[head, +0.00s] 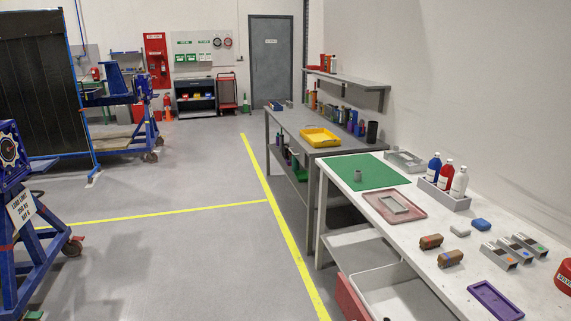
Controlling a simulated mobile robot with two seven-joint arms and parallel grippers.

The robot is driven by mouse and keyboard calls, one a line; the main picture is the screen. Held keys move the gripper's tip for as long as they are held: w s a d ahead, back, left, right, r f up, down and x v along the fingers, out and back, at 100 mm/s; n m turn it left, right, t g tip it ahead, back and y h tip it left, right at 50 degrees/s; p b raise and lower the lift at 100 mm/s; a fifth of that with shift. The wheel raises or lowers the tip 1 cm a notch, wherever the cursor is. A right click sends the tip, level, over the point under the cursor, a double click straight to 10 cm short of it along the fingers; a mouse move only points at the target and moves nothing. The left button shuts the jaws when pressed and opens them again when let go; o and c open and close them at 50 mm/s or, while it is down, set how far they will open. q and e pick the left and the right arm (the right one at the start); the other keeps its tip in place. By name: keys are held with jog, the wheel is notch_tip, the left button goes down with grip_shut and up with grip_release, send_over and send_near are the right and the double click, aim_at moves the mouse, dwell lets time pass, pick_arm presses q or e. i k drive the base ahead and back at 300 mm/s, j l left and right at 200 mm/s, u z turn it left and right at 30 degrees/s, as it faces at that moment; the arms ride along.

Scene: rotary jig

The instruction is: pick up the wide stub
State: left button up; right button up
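The mat lies at the far left end of the white workbench (412,246) on the right side of the head view. Neither of my grippers shows in the head view.
A pinkish tray (377,208) with a grey frame is just nearer than the mat. A grey rack (444,201) of bottles, two brown rolls (431,241) and a purple tray (494,301) share the bench. Open floor (190,260) lies left of the bench.

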aim_at(358, 174)
jog(key=i+u, duration=0.25)
jog(key=i, duration=1.1)
jog(key=i+z, duration=0.2)
jog(key=i, duration=0.2)
jog(key=i+j+z, duration=0.45)
jog(key=i, duration=0.3)
